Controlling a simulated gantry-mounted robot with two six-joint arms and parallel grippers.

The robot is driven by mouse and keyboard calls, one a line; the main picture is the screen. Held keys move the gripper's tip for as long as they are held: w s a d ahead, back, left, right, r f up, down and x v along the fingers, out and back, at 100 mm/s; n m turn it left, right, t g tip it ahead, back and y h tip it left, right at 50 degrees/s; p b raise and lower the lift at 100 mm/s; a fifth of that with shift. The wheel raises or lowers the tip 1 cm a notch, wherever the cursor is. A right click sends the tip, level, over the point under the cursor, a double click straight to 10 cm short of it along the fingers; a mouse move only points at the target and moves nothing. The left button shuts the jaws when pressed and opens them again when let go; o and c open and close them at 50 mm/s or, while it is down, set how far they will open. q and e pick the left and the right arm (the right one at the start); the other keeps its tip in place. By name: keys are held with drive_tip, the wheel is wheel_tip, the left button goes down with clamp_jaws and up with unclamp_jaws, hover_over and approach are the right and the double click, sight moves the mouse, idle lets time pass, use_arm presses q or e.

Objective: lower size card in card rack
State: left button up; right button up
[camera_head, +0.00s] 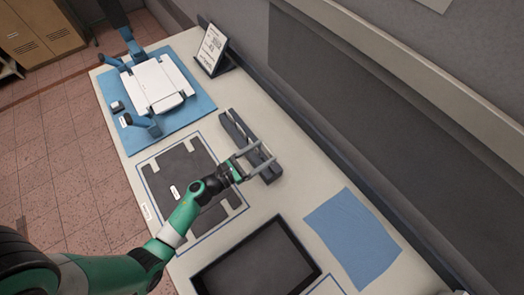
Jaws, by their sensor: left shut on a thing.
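The card rack (232,127) is a long dark slotted block standing on the table against the wall side. My left gripper (262,163) reaches over the near end of the rack. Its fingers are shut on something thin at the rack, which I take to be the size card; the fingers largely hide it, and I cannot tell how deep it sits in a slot. Pale edges show along the rack's slots. My right gripper is not in view.
A white device on a blue mat (200,104) stands at the far end. A sign on a dark stand (212,47) is by the wall. A dark mat (177,168), a black tray (256,266) and a blue cloth (352,238) lie around the rack.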

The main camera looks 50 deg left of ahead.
sight(267, 155)
use_arm(q)
drive_tip(key=shift+f+b, duration=1.65)
drive_tip(key=shift+f, duration=0.4)
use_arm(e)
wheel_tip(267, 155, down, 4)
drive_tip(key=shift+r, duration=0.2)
